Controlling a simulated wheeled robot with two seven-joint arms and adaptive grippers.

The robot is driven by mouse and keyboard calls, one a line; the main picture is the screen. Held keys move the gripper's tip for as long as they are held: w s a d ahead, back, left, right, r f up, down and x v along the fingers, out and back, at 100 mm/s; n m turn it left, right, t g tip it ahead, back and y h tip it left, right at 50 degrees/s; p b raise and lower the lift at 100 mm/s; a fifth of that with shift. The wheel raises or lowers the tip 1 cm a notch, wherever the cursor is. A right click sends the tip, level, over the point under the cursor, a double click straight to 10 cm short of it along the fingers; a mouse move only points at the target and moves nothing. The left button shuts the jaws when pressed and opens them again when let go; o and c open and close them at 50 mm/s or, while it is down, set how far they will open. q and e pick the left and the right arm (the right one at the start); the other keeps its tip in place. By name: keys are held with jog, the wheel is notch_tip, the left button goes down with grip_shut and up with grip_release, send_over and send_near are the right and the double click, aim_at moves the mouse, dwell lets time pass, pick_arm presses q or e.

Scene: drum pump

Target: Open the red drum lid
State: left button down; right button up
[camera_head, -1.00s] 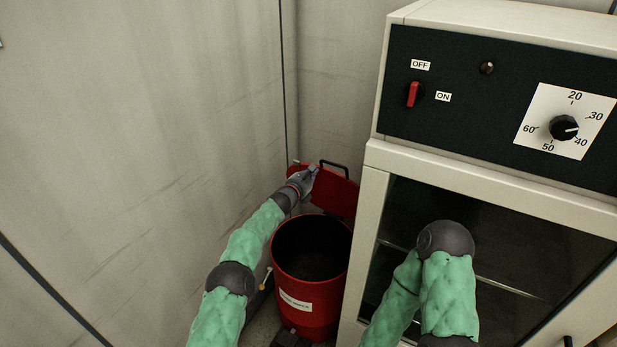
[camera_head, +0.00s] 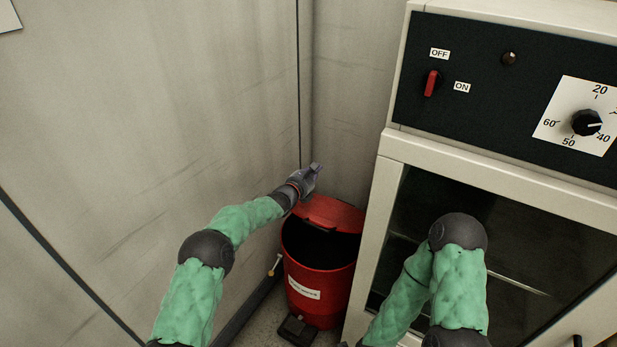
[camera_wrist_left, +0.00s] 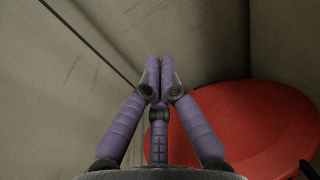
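The red drum (camera_head: 320,282) stands in the corner, its dark opening showing at the front. Its red lid (camera_head: 340,214) is hinged at the back and tilted low over the rear of the opening, partly open. My left gripper (camera_head: 314,171) is above and just behind the lid's left side, apart from it in the head view. In the left wrist view my gripper (camera_wrist_left: 160,68) has its fingertips together with nothing visible between them. The lid (camera_wrist_left: 245,130) lies below and to the right there, with a dark handle at the right edge. My right gripper is out of view.
A cabinet (camera_head: 375,240) with a dark glass front and a control panel (camera_head: 480,90) stands close to the drum's right. Walls (camera_head: 150,100) close in on the left and behind. A dark pedal (camera_head: 297,330) sits at the drum's foot.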

pick_arm(q)
jog(key=shift+v, duration=2.5)
